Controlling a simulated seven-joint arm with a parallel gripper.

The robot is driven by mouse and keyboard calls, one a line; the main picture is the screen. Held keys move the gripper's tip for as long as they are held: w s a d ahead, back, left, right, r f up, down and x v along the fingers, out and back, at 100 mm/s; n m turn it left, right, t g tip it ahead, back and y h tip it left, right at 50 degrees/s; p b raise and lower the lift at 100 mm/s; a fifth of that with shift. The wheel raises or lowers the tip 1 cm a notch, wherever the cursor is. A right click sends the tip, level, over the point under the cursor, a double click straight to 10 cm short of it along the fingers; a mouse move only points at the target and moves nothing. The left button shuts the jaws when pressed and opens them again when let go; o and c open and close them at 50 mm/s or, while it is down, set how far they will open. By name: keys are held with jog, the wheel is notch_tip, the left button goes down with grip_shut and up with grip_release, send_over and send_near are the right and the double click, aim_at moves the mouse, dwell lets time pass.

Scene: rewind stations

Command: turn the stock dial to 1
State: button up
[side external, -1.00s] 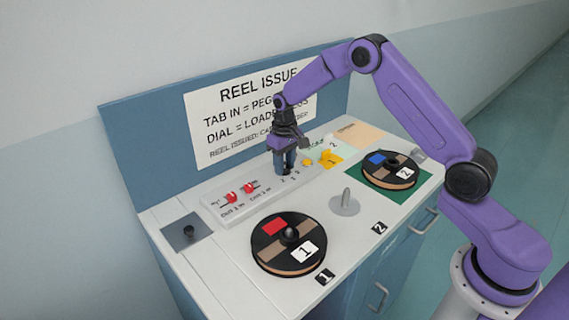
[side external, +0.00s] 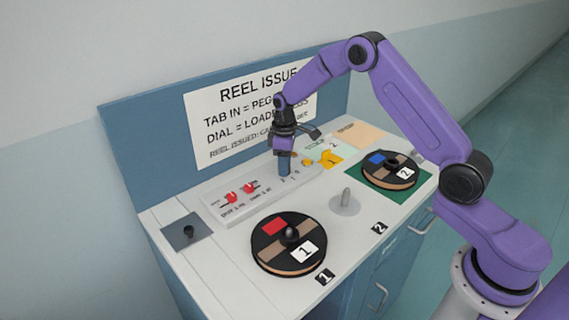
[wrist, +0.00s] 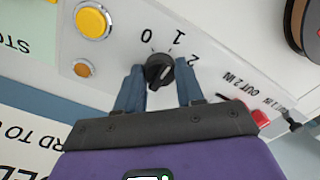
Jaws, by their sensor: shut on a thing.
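The stock dial (wrist: 159,71) is a small black round knob with a raised ridge on the grey panel, in the wrist view. The labels 0, 1 and 2 are printed around it. Its ridge leans toward the upper right, roughly on the side of 1 and 2; the exact setting is hard to tell. My gripper (wrist: 160,78) points down over the panel and is shut on the dial, with one blue finger on each side. In the side external view my gripper (side external: 284,171) hides the dial.
Red switches (side external: 240,193) sit left of my gripper on the same panel. A yellow button (wrist: 92,21) and a smaller orange one (wrist: 82,69) are close by.

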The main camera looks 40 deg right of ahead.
dwell(0.4)
jog(key=o, duration=1)
jog(key=shift+o, duration=0.2)
notch_tip(320, 180, up, 18)
jog(key=shift+f, duration=0.2)
